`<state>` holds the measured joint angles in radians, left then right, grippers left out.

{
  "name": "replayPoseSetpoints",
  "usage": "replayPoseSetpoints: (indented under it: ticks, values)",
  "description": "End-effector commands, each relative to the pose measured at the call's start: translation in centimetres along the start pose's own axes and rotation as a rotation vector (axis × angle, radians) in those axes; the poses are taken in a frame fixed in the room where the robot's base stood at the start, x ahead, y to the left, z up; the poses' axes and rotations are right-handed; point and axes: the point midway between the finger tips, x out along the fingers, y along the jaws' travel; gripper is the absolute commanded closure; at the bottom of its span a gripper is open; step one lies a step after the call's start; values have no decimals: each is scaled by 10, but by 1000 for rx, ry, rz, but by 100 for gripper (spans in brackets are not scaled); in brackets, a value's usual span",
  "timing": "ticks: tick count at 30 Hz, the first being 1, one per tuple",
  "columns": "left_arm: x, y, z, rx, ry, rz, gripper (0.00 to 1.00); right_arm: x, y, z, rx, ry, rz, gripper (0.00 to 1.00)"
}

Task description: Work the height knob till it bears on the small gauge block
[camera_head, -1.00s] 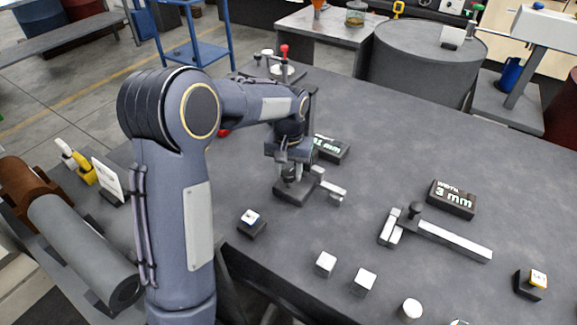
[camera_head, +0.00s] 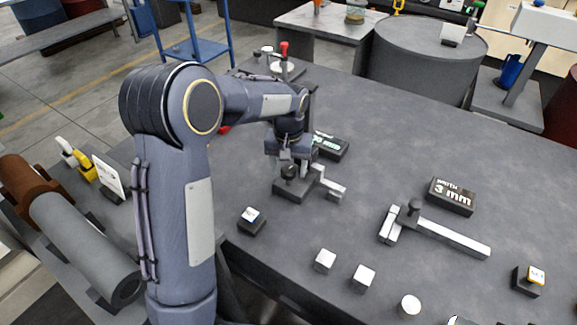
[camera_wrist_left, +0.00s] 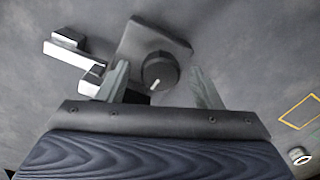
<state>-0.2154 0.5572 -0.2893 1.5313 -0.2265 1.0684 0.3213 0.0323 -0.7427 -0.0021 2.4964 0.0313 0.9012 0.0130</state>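The height knob (camera_head: 290,172) is a dark round knob on a dark base (camera_head: 292,192) left of the table's middle. In the left wrist view the knob (camera_wrist_left: 160,70) carries a white pointer mark. My left gripper (camera_head: 287,158) is above the knob, pointing down. In the left wrist view its fingers (camera_wrist_left: 157,78) are open, one each side of the knob, with gaps and no visible contact. A silver and dark bracket (camera_head: 330,183) stands beside the base. It also shows in the left wrist view (camera_wrist_left: 75,55). I cannot tell which piece is the small gauge block.
A dark label block (camera_head: 331,147) stands behind the gripper. A second fixture with a silver bar (camera_head: 455,238) and a "3 mm" label block (camera_head: 451,196) lie to the right. Small blocks (camera_head: 325,261) (camera_head: 363,279) sit near the front edge. The table between is clear.

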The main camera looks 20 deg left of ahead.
Motion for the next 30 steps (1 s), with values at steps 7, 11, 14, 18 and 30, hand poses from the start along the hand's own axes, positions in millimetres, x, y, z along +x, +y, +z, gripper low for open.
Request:
replayPoseSetpoints:
  ticks: [7,11,14,18,30]
  values:
    - [-2,0,0,1,-2,0,41,0,0,0,0,0,0,41]
    - [-17,0,0,1,2,1,41,-2,-1,-1,0,0,0,41]
    - [-36,0,0,1,2,1,41,-4,-2,-2,0,0,0,41]
    - [-59,0,0,0,2,1,41,-6,-2,-3,0,0,0,41]
    - [-78,0,0,1,-1,-1,41,-7,-3,-3,0,0,0,41]
